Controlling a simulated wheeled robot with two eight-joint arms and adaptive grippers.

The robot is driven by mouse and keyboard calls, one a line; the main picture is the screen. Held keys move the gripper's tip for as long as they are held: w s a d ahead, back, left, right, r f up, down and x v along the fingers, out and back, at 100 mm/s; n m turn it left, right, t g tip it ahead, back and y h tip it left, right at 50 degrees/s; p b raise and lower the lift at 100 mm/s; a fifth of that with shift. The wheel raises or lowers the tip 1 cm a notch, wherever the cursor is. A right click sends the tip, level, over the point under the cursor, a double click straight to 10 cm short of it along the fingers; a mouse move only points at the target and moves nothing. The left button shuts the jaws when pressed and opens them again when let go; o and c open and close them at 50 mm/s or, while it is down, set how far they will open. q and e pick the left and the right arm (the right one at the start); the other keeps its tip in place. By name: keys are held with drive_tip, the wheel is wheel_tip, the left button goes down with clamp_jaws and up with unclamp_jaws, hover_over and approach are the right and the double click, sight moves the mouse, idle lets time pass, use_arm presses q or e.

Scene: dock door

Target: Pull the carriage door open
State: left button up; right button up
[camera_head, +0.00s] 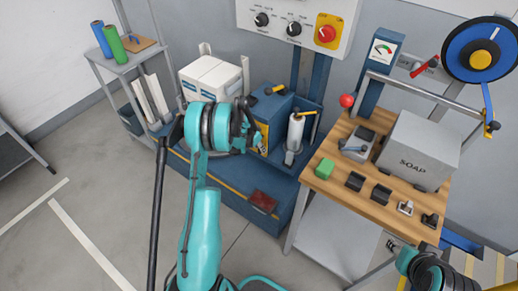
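I cannot make out a carriage door or its handle in the head view. My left arm rises through the middle of the picture, and my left gripper (254,126) is at its upper end, in front of the blue bench unit. Its fingers are small and dark against the blue box behind, so I cannot tell whether they are open or shut. My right gripper (393,246) shows at the lower right, by the wooden table's front edge. Its fingers are too small to read.
A wooden-topped table (345,195) with a grey SOAP box (418,150) and small parts stands right. A blue bench unit (225,195) stands behind my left arm. A control panel (298,25) hangs above. A grey shelf cart (122,62) stands left.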

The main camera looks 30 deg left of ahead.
use_arm(q)
clamp_jaws()
